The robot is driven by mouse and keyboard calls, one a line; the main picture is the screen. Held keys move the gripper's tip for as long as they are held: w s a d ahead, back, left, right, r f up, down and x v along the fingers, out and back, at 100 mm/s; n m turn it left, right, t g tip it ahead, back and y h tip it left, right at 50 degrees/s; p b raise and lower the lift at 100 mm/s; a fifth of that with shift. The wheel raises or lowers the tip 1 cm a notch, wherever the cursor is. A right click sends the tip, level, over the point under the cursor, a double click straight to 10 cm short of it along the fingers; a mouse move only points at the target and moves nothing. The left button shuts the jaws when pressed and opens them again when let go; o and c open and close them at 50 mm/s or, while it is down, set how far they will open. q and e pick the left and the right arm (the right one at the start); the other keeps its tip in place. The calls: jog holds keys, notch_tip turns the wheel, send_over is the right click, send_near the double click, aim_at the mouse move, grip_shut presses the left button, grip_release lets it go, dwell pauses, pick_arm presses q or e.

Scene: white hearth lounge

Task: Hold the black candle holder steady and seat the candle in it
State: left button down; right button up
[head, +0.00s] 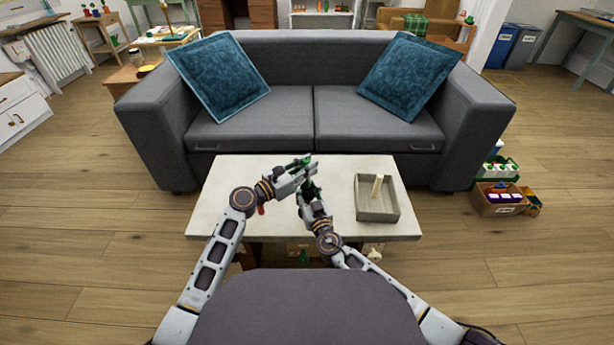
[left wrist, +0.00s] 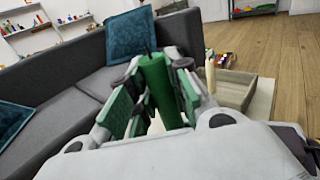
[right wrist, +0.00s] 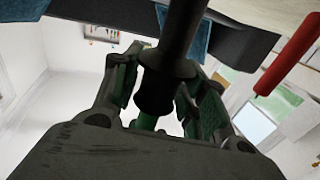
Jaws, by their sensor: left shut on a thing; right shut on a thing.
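My left gripper (head: 305,168) is shut on a green candle (left wrist: 160,88), whose dark wick end shows above the fingers in the left wrist view. My right gripper (head: 308,190) is shut on the black candle holder (right wrist: 172,65), just below and nearer than the left gripper in the head view. In the right wrist view, which looks upside down, a bit of green (right wrist: 146,121) shows past the holder's cup, in line with it. The fingers hide the join, so I cannot tell whether the candle is inside the cup or just above it.
A grey tray (head: 362,211) with a cream candle (head: 377,187) standing in it is on the right of the pale table (head: 232,180). A grey sofa (head: 312,70) stands behind.

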pick_arm(q)
jog(key=shift+f, duration=0.1)
jog(key=shift+f, duration=1.75)
jog(key=shift+f, duration=0.15)
jog(key=c, duration=1.3)
grip_release()
jog(key=shift+r, duration=0.2)
jog(key=shift+v, duration=6.05)
jog(key=shift+d+f, duration=0.1)
